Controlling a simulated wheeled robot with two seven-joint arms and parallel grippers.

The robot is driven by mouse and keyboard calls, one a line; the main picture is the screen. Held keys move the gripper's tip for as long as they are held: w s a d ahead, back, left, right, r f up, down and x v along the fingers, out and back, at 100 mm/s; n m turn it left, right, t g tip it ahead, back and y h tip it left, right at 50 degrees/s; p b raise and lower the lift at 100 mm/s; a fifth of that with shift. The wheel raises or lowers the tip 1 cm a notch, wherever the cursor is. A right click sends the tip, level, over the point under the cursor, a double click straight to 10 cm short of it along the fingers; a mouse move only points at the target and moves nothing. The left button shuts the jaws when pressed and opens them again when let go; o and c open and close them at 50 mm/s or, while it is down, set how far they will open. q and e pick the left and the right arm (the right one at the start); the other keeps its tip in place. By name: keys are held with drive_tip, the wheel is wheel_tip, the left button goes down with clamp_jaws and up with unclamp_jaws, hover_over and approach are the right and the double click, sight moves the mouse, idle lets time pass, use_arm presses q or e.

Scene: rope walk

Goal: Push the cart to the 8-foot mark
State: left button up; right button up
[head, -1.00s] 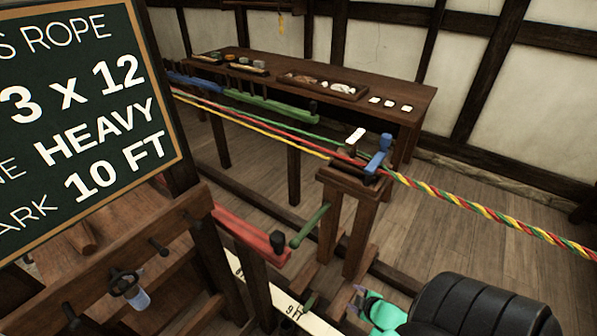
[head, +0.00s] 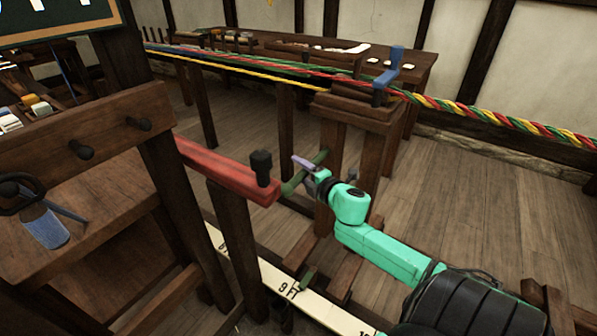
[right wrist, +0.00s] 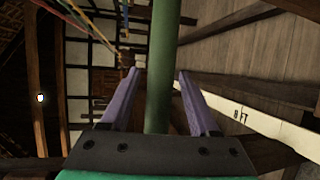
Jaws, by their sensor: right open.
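The wooden cart (head: 355,110) stands on the floor beside the long white measuring strip (head: 318,303). A green handle bar (head: 308,172) sticks out from its post toward the red beam. A small green pointer (head: 307,281) sits at the strip close to the 9 FT label. My right gripper (head: 305,168) is at the handle. In the right wrist view the green bar (right wrist: 163,70) runs between the two open purple fingers (right wrist: 152,88); whether they touch it I cannot tell. That view also shows the 8 FT label on the strip (right wrist: 262,122). My left gripper is out of view.
The red beam (head: 225,170) with a black knob ends just left of the handle. A twisted multicoloured rope (head: 500,122) runs right from the blue crank (head: 387,75) on the cart. A long table (head: 415,66) stands behind. Open plank floor lies at the right.

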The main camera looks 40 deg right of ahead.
drive_tip(key=shift+w+d+f, duration=0.1)
drive_tip(key=shift+w, duration=0.5)
clamp_jaws()
idle(1.0)
